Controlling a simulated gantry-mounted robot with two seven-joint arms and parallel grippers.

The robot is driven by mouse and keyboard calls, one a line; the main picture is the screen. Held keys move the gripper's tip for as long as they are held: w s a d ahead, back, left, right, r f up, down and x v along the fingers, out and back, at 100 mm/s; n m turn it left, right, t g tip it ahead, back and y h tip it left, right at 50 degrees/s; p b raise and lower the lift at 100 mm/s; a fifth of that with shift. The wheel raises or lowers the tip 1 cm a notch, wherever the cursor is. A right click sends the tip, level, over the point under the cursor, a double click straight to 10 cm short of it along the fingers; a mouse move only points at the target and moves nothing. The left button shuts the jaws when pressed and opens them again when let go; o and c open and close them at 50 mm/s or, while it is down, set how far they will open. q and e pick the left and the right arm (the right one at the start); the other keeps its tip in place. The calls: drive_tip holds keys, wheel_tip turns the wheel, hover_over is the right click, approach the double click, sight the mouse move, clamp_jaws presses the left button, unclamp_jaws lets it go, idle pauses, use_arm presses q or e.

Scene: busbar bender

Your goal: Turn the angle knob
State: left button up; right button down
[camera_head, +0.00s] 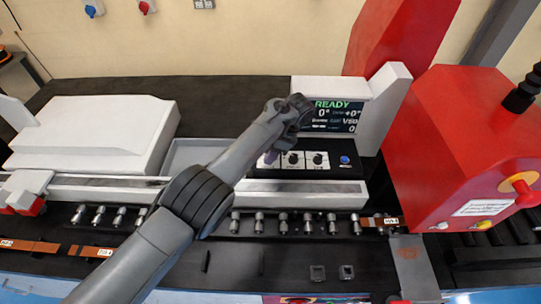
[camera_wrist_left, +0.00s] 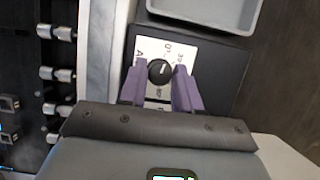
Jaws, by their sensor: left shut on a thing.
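The control panel (camera_head: 345,170) is a black box with a row of white-plated knobs and a blue button (camera_head: 345,159) at its right end. In the left wrist view, the black angle knob (camera_wrist_left: 160,72) sits on a white plate with partly readable markings, next to the purple fingertips of my left gripper (camera_wrist_left: 160,88). The fingers are shut on the knob, one on each side. The display (camera_head: 338,117) reads READY with 0° at left. My right gripper is not in view.
Two other knobs (camera_head: 293,159) (camera_head: 318,160) stand just right of the gripper. A grey tray (camera_wrist_left: 205,12) lies beside the panel. A red machine housing (camera_head: 445,150) stands at the right. A row of metal pins (camera_head: 283,222) runs along the front.

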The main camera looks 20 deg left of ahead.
use_arm(q)
drive_tip(key=o, duration=1)
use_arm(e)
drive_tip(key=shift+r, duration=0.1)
